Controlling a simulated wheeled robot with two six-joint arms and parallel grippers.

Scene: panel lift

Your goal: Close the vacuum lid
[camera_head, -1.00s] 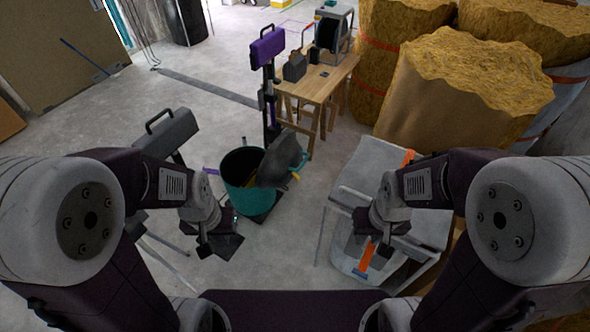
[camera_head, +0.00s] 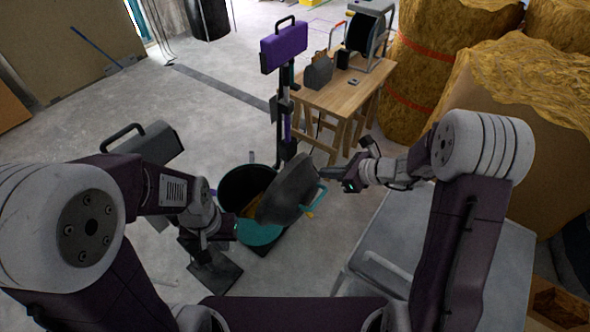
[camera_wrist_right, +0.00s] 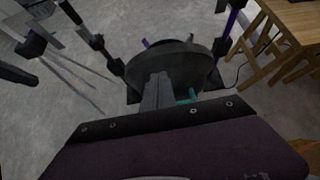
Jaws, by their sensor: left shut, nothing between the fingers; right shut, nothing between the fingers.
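The vacuum is a round teal tub (camera_head: 262,232) with a dark rim, standing on the floor at the centre. Its dark grey lid (camera_head: 288,192) is tilted up at the tub's right side, and the tub's mouth shows open at the left. My right gripper (camera_head: 328,173) is shut and empty, its tips at or very near the lid's outer right face; contact is unclear. In the right wrist view the lid (camera_wrist_right: 180,62) lies just beyond the shut fingers (camera_wrist_right: 157,85).
A wooden table (camera_head: 340,95) with a reel stands behind. A purple work light (camera_head: 284,46) on a stand rises just behind the tub, and a grey light (camera_head: 146,146) stands left. Open floor lies left.

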